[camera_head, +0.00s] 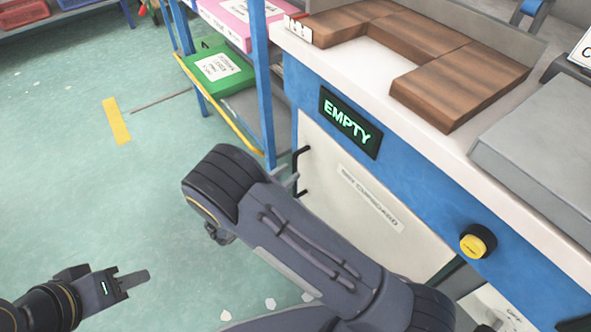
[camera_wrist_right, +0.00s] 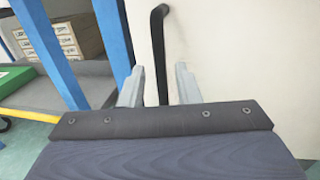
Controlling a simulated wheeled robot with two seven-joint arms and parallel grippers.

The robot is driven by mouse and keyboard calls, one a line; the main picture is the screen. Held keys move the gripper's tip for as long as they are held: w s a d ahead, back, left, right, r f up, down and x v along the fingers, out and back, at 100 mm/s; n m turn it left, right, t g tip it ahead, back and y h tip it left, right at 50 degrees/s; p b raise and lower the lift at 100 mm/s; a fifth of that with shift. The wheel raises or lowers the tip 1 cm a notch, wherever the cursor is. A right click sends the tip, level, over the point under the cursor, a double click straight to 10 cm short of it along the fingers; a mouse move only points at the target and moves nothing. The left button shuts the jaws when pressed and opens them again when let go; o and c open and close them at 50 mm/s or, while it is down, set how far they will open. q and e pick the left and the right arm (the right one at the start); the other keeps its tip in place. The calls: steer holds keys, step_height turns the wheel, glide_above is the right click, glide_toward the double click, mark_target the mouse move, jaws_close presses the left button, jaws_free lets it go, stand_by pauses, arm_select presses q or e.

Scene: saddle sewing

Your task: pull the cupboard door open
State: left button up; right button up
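The white cupboard door (camera_head: 345,190) is closed under the worktop and carries a printed label. Its black bar handle (camera_head: 297,172) stands upright near the door's left edge. In the right wrist view, the handle (camera_wrist_right: 160,50) passes between the two grey fingers of my right gripper (camera_wrist_right: 158,88), with a gap on each side. In the head view my arm hides most of the right gripper (camera_head: 292,183) and the lower door. My left gripper (camera_head: 128,280) is low at the left, far from the door; its finger gap cannot be made out.
A blue rack (camera_head: 262,80) with a green box (camera_head: 222,70) stands just left of the cupboard. A green "EMPTY" display (camera_head: 348,122) and a yellow button (camera_head: 473,244) are on the blue front panel. Green floor (camera_head: 90,190) is clear at the left.

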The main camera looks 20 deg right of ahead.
steer(key=x, duration=0.3)
steer(key=shift+w+d, duration=0.1)
steer(key=shift+d, duration=0.15)
steer(key=shift+c, duration=0.2)
jaws_close()
